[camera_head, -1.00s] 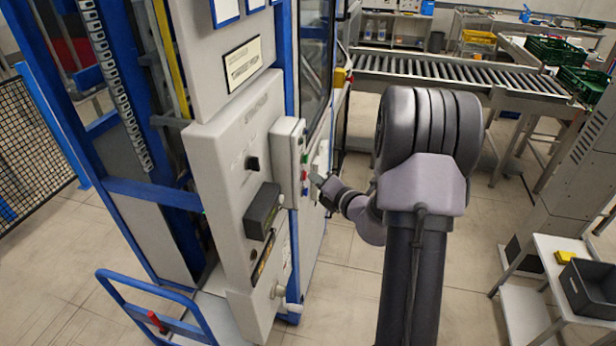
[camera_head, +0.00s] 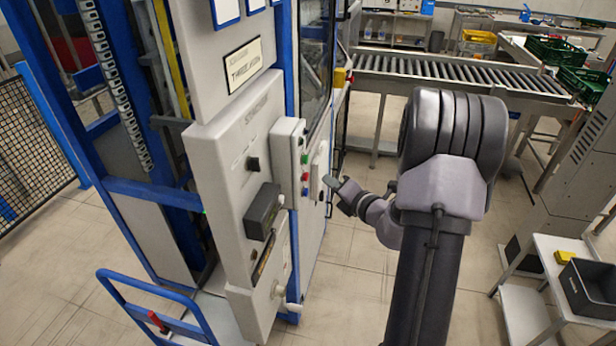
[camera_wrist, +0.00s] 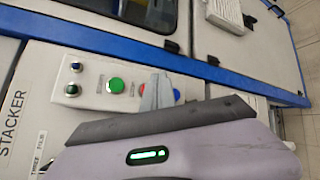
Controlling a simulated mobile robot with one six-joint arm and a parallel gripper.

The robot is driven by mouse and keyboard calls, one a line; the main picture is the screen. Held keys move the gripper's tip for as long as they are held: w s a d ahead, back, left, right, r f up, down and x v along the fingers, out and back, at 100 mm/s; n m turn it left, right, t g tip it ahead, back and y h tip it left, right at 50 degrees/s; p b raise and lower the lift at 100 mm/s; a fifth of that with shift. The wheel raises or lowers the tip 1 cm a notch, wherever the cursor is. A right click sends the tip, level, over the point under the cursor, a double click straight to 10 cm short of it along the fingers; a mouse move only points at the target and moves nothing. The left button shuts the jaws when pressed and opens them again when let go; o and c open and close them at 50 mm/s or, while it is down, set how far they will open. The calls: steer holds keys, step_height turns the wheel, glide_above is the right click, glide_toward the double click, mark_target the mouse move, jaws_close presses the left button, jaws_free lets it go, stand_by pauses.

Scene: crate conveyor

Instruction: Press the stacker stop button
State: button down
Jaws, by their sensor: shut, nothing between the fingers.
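The stacker's button box (camera_head: 289,150) is a light grey box on the side of the machine. It carries a green button (camera_head: 304,158), a red button (camera_head: 305,177) and a blue one (camera_head: 305,191).
A blue cart (camera_head: 150,285) stands at lower left. A roller conveyor (camera_head: 450,75) runs behind my arm. A white table (camera_head: 570,250) holds a dark bin at right.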

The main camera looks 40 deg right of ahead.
steer(key=shift+s+d, duration=0.9)
steer(key=shift+s, duration=0.1)
